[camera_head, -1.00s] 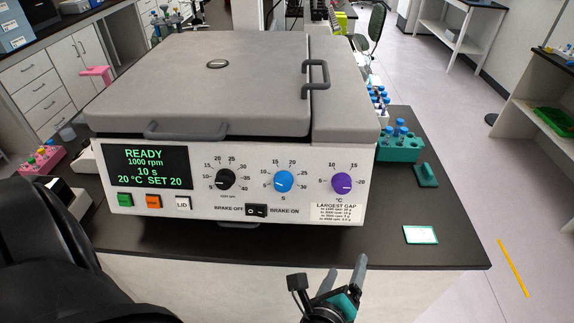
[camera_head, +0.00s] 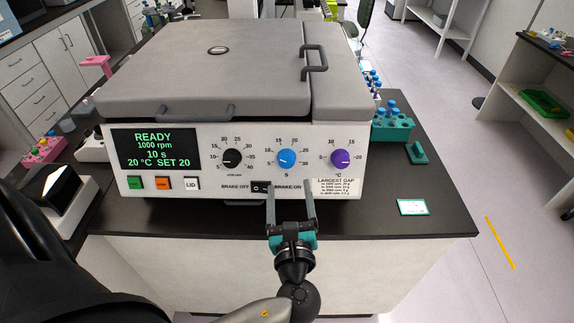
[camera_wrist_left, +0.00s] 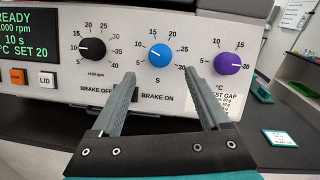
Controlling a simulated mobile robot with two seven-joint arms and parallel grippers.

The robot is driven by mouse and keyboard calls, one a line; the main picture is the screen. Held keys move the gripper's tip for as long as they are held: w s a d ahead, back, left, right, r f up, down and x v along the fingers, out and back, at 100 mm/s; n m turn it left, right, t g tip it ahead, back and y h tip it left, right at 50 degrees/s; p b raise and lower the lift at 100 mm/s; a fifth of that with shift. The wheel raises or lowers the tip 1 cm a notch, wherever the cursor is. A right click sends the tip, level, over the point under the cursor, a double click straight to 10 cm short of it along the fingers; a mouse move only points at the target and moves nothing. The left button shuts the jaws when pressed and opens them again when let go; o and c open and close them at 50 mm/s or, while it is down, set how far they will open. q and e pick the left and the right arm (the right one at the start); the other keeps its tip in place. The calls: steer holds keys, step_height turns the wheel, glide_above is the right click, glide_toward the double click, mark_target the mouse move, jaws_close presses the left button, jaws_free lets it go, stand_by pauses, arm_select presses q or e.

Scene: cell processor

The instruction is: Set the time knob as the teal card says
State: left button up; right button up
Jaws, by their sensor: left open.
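The blue time knob (camera_head: 286,158), marked S, is in the middle of the front panel of the cell processor (camera_head: 210,80). Its pale pointer mark faces left. It also shows in the left wrist view (camera_wrist_left: 160,55). My left gripper (camera_head: 289,188) is open and empty, its fingers pointing at the panel just below the blue knob. In the left wrist view the fingertips (camera_wrist_left: 160,76) flank the area under the knob, without holding it. The display (camera_head: 155,148) reads READY, 1000 rpm, 10 s, 20 °C. The teal card (camera_head: 412,207) lies on the bench at right, its text too small to read.
A black knob (camera_head: 232,159) and a purple knob (camera_head: 340,159) sit on either side of the blue one. The brake switch (camera_head: 261,187) is partly behind my left finger. A teal tube rack (camera_head: 392,130) stands right of the machine. The bench front is clear.

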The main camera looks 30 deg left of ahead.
mark_target(287, 165)
arm_select(q)
steer(key=x, duration=0.7)
steer(key=shift+w+a+f+p, duration=0.1)
steer(key=shift+w+a+p, duration=0.1)
steer(key=shift+p, duration=0.1)
steer(key=shift+c, duration=0.4)
jaws_close()
